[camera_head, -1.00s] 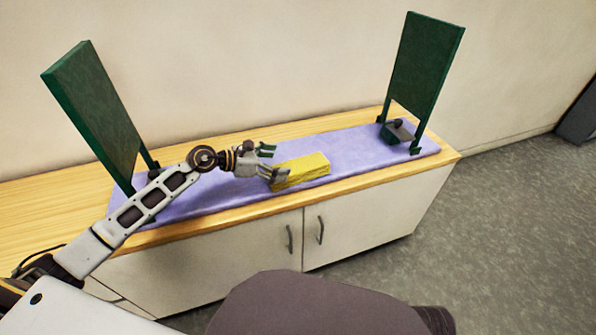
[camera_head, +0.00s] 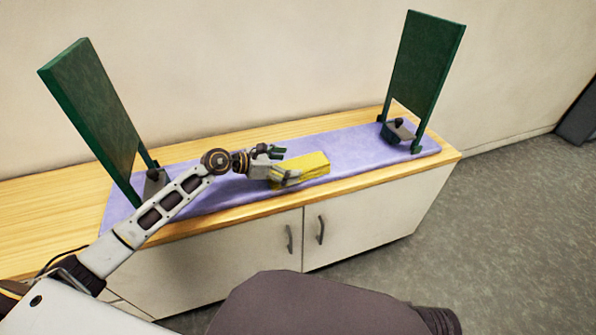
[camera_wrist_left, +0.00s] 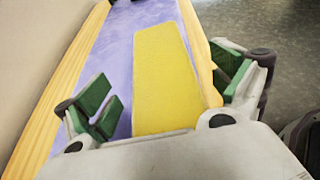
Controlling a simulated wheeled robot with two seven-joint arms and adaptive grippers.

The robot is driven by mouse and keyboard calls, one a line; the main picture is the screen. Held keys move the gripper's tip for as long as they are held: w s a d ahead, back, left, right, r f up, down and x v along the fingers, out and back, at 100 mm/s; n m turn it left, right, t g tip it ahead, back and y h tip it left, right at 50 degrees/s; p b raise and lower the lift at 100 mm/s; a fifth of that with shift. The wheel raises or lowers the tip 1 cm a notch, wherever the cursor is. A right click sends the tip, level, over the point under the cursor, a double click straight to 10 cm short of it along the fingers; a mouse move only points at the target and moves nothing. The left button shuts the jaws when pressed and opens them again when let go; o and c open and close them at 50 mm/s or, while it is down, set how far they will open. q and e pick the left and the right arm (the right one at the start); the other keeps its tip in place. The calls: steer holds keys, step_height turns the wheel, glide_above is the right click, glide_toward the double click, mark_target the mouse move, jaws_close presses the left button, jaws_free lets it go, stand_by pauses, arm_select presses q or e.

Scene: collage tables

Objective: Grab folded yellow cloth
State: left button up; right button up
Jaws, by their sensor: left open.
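The folded yellow cloth (camera_head: 308,164) lies as a long block on the purple mat (camera_head: 350,151), near the mat's front edge. My left gripper (camera_head: 284,164) is open at the cloth's left end, with one finger in front of it and one behind. In the left wrist view the cloth (camera_wrist_left: 164,80) runs lengthwise between the green-padded fingers of my left gripper (camera_wrist_left: 160,98). I cannot tell whether either finger touches it. My right gripper is not in view.
Two upright dark green panels stand at the mat's ends, one at the left (camera_head: 90,115) and one at the right (camera_head: 425,70). A small dark object (camera_head: 397,131) sits by the right panel. The wooden cabinet top (camera_head: 40,210) has free room at left.

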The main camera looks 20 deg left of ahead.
mark_target(292, 166)
arm_select(q)
steer(key=shift+x, duration=0.8)
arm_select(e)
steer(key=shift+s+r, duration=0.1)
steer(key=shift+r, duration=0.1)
arm_select(q)
steer(key=shift+c, duration=0.3)
steer(key=c, duration=1.1)
steer(key=shift+r, duration=0.1)
steer(key=shift+r, duration=0.85)
step_height(292, 166, up, 7)
steer(key=shift+f+p, duration=0.1)
steer(key=shift+p, duration=1)
steer(key=shift+r, duration=0.7)
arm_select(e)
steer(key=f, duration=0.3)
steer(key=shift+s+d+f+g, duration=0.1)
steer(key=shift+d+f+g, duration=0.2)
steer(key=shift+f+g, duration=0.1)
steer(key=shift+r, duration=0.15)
